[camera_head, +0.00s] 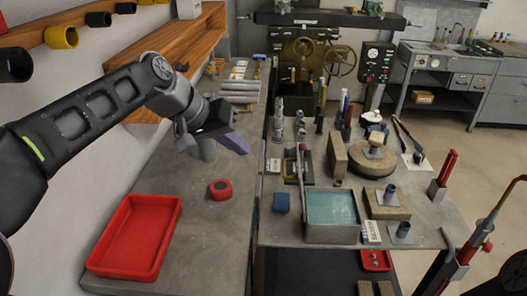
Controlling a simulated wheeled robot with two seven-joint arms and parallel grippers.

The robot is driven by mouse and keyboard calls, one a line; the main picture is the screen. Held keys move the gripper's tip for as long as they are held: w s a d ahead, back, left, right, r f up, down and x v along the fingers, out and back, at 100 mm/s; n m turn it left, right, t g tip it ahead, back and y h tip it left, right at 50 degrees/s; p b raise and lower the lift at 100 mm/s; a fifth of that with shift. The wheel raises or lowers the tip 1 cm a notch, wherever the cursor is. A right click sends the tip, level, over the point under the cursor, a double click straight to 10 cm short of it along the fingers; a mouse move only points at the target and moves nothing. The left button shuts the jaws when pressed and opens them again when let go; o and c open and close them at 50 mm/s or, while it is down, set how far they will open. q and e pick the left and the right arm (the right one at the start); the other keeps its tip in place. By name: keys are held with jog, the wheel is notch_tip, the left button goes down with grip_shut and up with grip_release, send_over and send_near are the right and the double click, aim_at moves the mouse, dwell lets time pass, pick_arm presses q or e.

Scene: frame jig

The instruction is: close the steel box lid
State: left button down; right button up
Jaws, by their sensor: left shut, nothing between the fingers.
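A grey steel box (331,235) stands on the right-hand workbench near its front edge. My right gripper is not in view.
A red tray (136,236) and a red round piece (220,189) lie on the left bench. A blue block (281,202) and a lever tool (301,165) stand left of and behind the box.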

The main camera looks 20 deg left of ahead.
pick_arm(q)
jog(key=w+d+f+p, duration=0.2)
jog(key=w+d+f, duration=0.3)
jog(key=d, duration=0.3)
jog(key=shift+w+d+f, duration=0.15)
jog(key=shift+w+f, duration=0.2)
jog(key=shift+f, duration=0.55)
jog(key=shift+p, duration=0.35)
